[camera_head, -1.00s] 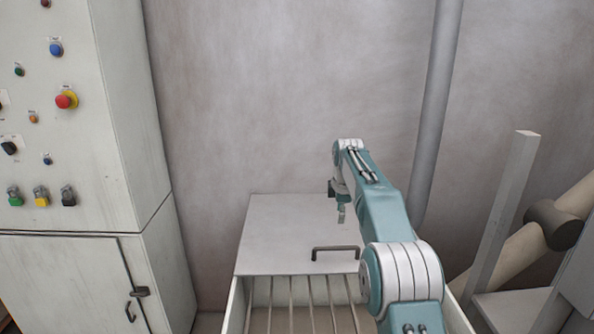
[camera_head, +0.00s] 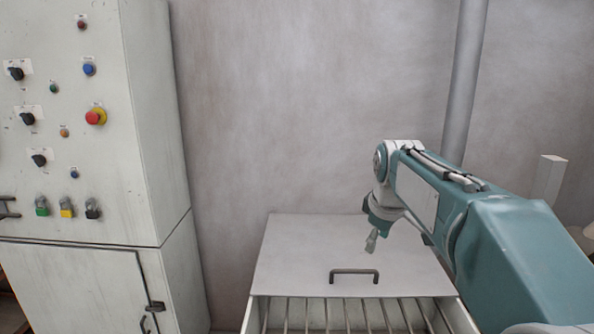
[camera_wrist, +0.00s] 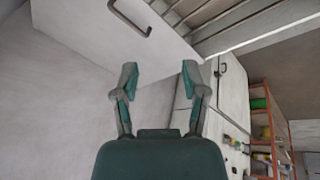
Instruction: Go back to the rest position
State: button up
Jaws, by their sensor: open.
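The lid (camera_head: 310,250) lies at the back of a slatted bin and carries a dark bar handle (camera_head: 354,271). The lid (camera_wrist: 95,25) and its handle (camera_wrist: 130,15) also show in the wrist view, beyond the fingers.
A pale control cabinet (camera_head: 160,120) with several buttons and knobs stands at the left. A grey pipe (camera_head: 465,80) runs up the wall at the right. The slatted grate (camera_head: 340,315) lies in front of the lid. The wrist view shows an orange shelf rack (camera_wrist: 270,120).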

jog(key=s+f+m, duration=0.4)
jog(key=s, duration=0.9)
jog(key=s+f+m+t, duration=0.1)
jog(key=s+f+m, duration=0.4)
jog(key=s, duration=0.9)
jog(key=shift+s+a+t, duration=0.2)
jog(key=shift+a+t, duration=0.1)
jog(key=shift+a, duration=0.05)
